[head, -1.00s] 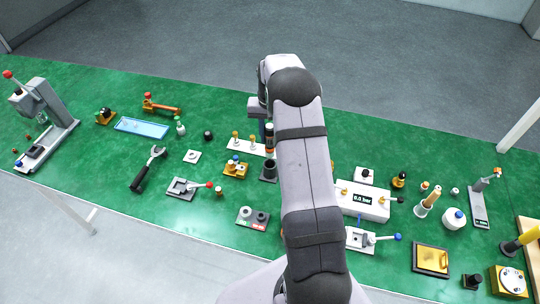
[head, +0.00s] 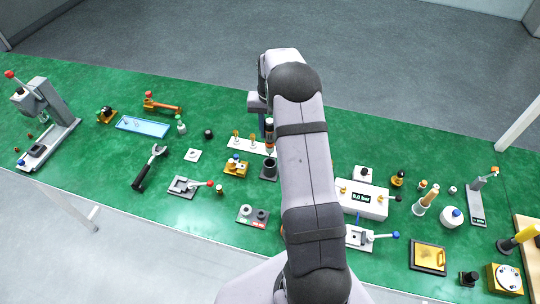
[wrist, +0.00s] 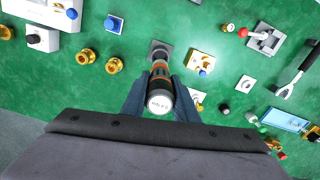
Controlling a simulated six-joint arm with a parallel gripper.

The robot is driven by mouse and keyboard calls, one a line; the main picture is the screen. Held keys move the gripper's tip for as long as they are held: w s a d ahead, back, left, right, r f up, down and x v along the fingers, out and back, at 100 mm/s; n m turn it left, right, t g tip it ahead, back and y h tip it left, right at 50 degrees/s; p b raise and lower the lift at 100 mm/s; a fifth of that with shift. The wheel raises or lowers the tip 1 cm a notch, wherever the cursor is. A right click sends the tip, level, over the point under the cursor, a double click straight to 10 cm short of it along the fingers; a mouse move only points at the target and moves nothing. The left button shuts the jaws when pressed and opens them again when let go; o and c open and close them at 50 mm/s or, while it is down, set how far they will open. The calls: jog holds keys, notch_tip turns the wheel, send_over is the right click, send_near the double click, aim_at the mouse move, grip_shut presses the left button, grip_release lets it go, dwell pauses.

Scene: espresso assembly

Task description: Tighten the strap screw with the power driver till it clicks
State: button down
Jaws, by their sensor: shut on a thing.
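My gripper (wrist: 157,95) is shut on the power driver (wrist: 160,88), a black cylinder with an orange band and a pale end cap. In the head view the driver (head: 269,132) is upright, partly hidden beside my arm. Its lower end is above or at the dark holder (head: 268,171); I cannot tell whether it is fully clear of it. The holder (wrist: 160,46) also shows in the wrist view. A gold fixture with a blue knob (head: 236,168) stands just left of the holder, also in the wrist view (wrist: 202,62). I cannot make out the strap screw.
A white rack with gold-topped pieces (head: 250,146) stands behind the holder. A lever clamp (head: 187,187) and a wrench (head: 149,168) lie to the left. A white gauge box (head: 362,201) stands right of my arm. Bare green mat (head: 215,215) shows in front.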

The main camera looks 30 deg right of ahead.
jog(key=shift+r, duration=0.15)
jog(key=shift+r+p, duration=1.1)
jog(key=shift+r, duration=0.3)
